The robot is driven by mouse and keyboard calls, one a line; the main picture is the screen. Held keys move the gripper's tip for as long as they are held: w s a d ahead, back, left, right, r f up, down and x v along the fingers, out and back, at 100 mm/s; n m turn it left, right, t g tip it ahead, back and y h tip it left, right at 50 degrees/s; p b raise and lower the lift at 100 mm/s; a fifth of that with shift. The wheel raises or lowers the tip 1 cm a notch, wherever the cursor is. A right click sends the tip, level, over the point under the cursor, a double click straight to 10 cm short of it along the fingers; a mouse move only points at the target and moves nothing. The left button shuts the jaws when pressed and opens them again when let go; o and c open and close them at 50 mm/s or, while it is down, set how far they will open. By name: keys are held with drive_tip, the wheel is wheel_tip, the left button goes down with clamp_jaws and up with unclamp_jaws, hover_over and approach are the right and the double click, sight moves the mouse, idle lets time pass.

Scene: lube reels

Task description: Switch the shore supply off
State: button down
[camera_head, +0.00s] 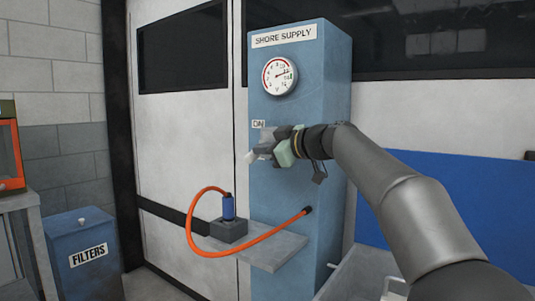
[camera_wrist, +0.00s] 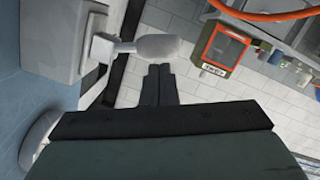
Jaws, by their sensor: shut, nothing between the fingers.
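The blue shore supply cabinet (camera_head: 277,198) stands upright, with a round gauge (camera_head: 280,76) and a small label, apparently "ON" (camera_head: 258,124), on its front. Below that label is a grey switch box (camera_head: 267,134), partly hidden by my gripper. The box (camera_wrist: 60,38) fills the upper left of the wrist view. A pale lever with a thick rounded handle (camera_wrist: 158,48) sticks out from it. The handle's end (camera_head: 250,157) shows left of my gripper (camera_head: 261,150). My fingers (camera_wrist: 159,70) are shut and empty, tips close beside the handle; I cannot tell whether they touch.
A shelf (camera_head: 272,247) juts from the cabinet below my gripper, holding a dark block with a blue connector (camera_head: 228,207). An orange hose (camera_head: 213,254) loops beside and over the shelf. A blue filters bin (camera_head: 83,260) stands at the left.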

drive_tip(key=r+v, duration=0.2)
drive_tip(key=v, duration=1)
drive_tip(key=shift+s+b, duration=0.25)
drive_tip(key=shift+b, duration=0.15)
drive_tip(key=shift+a+p, duration=0.2)
drive_tip(key=shift+p, duration=0.1)
